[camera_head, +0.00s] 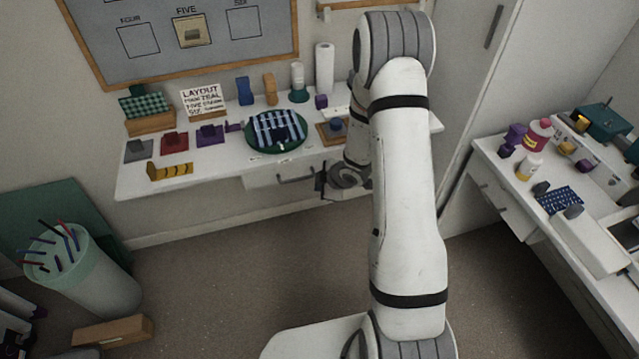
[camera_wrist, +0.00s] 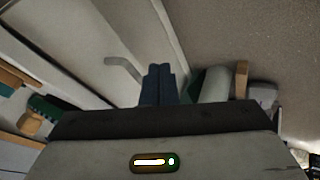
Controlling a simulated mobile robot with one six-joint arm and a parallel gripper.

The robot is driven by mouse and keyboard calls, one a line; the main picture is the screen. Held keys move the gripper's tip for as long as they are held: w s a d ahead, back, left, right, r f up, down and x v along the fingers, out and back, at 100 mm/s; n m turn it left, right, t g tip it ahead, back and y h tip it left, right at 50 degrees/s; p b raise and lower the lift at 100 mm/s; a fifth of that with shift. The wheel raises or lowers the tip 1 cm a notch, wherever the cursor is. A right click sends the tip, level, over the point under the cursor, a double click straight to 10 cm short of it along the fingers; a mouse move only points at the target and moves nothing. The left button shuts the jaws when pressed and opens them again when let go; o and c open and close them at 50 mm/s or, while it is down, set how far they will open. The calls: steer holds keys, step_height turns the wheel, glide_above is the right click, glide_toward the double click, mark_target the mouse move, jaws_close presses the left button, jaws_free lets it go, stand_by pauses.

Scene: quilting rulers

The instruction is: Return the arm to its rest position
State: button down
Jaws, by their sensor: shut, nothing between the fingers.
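My white arm (camera_head: 408,190) stands in the middle of the head view, folded down from a high elbow. My gripper (camera_head: 322,182) shows small and dark at the left of my wrist, in front of the white table's (camera_head: 215,170) drawer front. In the wrist view my gripper (camera_wrist: 158,72) has its two blue-grey fingers together, with nothing between them. A drawer handle (camera_wrist: 122,68) shows to the left of the fingers; I cannot tell how far away it is. Part of the table is hidden behind my arm.
The table holds a round green mat (camera_head: 275,146) with striped cloth, coloured blocks and a layout sign (camera_head: 203,98). A bin of rods (camera_head: 85,270) stands at left, a cardboard box (camera_head: 112,332) below it. A cluttered counter (camera_head: 490,165) is at right. Carpet (camera_head: 220,270) lies clear between.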

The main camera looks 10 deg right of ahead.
steer(key=p+v, duration=0.1)
steer(key=v, duration=0.9)
steer(key=shift+p, duration=0.35)
steer(key=s+d+r+m+h, duration=0.25)
steer(key=r+m, duration=0.25)
steer(key=r, duration=0.4)
steer(key=s+d+r+m+h, duration=0.2)
steer(key=s+r+m+h, duration=0.15)
steer(key=r, duration=0.45)
steer(key=s+a+r+m+g+y, duration=0.1)
steer(key=s+a+r+m, duration=0.2)
steer(key=s, duration=0.5)
steer(key=s+a+r+m+g+y, duration=0.1)
steer(key=s+a+r+m, duration=0.3)
steer(key=s, duration=0.4)
steer(key=shift+s+a+r+g, duration=0.2)
steer(key=shift+r+g, duration=0.15)
steer(key=shift+g, duration=0.05)
